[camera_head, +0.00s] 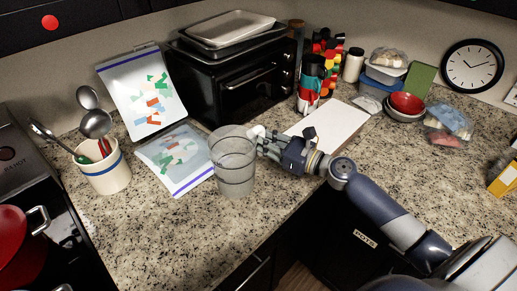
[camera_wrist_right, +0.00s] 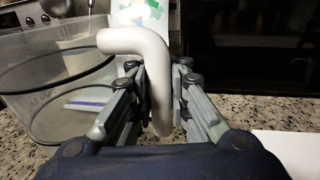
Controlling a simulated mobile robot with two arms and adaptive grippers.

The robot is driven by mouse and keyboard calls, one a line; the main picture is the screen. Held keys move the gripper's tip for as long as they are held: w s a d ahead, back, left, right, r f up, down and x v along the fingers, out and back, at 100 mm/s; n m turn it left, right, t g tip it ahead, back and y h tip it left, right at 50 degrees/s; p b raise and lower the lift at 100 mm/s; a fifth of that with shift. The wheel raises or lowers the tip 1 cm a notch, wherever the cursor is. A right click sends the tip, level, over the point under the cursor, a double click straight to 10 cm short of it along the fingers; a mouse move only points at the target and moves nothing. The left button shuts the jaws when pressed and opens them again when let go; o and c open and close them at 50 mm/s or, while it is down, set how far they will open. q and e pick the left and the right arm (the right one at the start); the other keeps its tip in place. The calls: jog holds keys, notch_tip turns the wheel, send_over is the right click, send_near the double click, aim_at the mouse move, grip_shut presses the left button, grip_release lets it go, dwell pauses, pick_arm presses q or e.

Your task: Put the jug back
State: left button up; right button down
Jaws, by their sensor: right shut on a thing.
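The clear jug (camera_head: 233,162) is upright at the front of the granite counter in the head view. Whether its base touches the counter is hard to tell. My right gripper (camera_head: 262,143) is at the jug's right side, on its handle. In the right wrist view the jug (camera_wrist_right: 52,97) fills the left side, and its white handle (camera_wrist_right: 152,62) passes between the fingers of my right gripper (camera_wrist_right: 160,105), which are shut on it. My left gripper is not in view.
A utensil crock (camera_head: 105,172) stands left of the jug. Two patterned plastic bags (camera_head: 177,158) lie and lean behind it. A black toaster oven (camera_head: 230,85) stands at the back. A white board (camera_head: 330,124) lies right of the gripper. A red pot (camera_head: 20,245) sits at far left.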

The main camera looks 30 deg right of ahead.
notch_tip(320, 180, down, 3)
jog(key=shift+f, duration=0.15)
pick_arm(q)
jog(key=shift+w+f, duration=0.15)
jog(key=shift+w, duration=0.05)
pick_arm(e)
jog(key=shift+f, duration=0.1)
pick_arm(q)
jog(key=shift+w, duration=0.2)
pick_arm(e)
jog(key=c, duration=1.5)
grip_release()
jog(key=shift+f, duration=0.1)
